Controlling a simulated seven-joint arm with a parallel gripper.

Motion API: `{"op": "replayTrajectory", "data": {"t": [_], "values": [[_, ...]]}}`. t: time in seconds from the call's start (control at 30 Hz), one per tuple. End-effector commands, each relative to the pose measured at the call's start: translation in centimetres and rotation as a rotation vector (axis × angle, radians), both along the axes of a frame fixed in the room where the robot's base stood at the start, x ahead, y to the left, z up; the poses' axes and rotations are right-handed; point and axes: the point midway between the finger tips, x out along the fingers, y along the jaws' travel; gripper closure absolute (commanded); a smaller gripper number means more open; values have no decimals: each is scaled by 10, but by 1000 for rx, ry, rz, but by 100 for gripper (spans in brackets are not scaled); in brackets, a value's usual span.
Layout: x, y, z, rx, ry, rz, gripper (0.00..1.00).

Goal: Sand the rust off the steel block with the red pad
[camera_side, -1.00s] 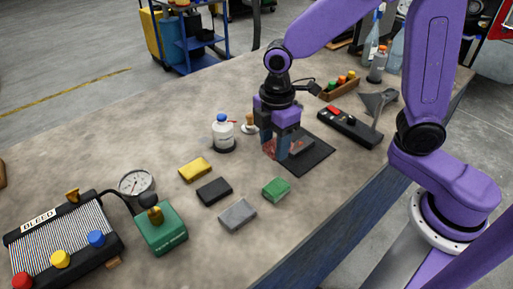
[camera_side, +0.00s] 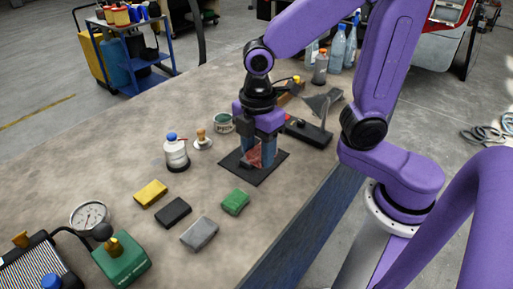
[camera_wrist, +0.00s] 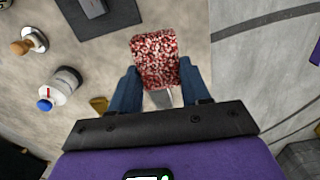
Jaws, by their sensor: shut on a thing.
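The red pad (camera_wrist: 155,58) is speckled red and white and sits between the blue fingers of my gripper (camera_wrist: 158,85) in the wrist view. In the side view my gripper (camera_side: 257,155) is shut on the red pad (camera_side: 255,158), in line with the black mat (camera_side: 268,172). The steel block (camera_wrist: 92,7) is dark grey and lies on the mat (camera_wrist: 122,14) at the top left of the wrist view, cut by the frame edge and apart from the pad there. In the side view my fingers mostly hide the block. I cannot make out its rust.
Yellow (camera_side: 151,193), black (camera_side: 173,212), grey (camera_side: 199,234) and green (camera_side: 236,201) pads lie on the bench in front. A blue-capped bottle (camera_side: 176,153), wooden-handled stamp (camera_side: 202,141) and green tin (camera_side: 222,123) stand left of the mat. A black switch box (camera_side: 308,132) is behind right.

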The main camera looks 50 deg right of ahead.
Motion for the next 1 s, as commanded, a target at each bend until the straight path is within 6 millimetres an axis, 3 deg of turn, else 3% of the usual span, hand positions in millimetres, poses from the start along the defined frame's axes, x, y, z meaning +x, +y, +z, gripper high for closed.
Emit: {"op": "replayTrajectory", "data": {"t": [0.27, 0.7, 1.0], "values": [[9, -4, -2, 0, 0, -4, 78], [89, -55, -25, 0, 1, -5, 78], [97, -62, -37, -1, 2, 1, 78]]}}
